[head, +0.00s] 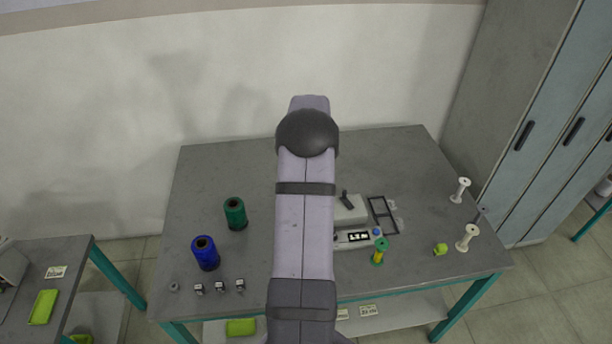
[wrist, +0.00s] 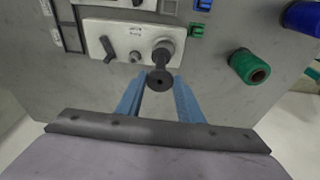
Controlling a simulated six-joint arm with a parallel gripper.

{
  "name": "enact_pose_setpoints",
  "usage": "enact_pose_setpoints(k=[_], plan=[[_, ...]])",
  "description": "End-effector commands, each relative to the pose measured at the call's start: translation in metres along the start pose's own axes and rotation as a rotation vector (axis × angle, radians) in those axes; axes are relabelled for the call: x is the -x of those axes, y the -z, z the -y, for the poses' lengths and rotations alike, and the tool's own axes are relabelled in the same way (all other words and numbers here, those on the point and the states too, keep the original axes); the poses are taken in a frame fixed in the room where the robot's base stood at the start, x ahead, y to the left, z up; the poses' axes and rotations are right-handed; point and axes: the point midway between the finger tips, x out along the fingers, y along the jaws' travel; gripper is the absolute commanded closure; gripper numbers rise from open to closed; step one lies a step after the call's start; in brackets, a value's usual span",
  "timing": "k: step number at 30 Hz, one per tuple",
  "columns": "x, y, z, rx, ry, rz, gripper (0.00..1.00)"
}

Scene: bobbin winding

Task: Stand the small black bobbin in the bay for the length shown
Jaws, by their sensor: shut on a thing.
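A small black bobbin (wrist: 160,80) is between the blue fingertips of my gripper (wrist: 160,84) in the wrist view. Its round end with a dark centre faces the camera. A dark stem runs from it toward a grey round part (wrist: 164,46) on the white winder (wrist: 120,40). I cannot tell whether the bobbin touches the winder. My arm hides the gripper and the bobbin in the head view. The winder's display (head: 358,237) is lit, but its figures are too small to read surely. I cannot make out which bay matches it.
A green spool (head: 235,213) and a blue spool (head: 205,252) stand on the left of the table (head: 420,165). Several small blocks (head: 220,287) line its front left. A green-and-yellow spool (head: 379,252) stands before the winder. White spools (head: 467,237) stand at the right.

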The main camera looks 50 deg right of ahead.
Motion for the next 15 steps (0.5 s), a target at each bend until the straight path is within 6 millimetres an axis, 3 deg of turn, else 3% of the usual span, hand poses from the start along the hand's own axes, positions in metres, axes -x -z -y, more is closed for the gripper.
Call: enact_pose_setpoints(k=[5,15], plan=[[-0.004,-0.001,-0.039,-0.138,-0.027,0.005,0.81],[-0.013,-0.023,-0.162,-0.603,-0.118,0.008,0.81]])
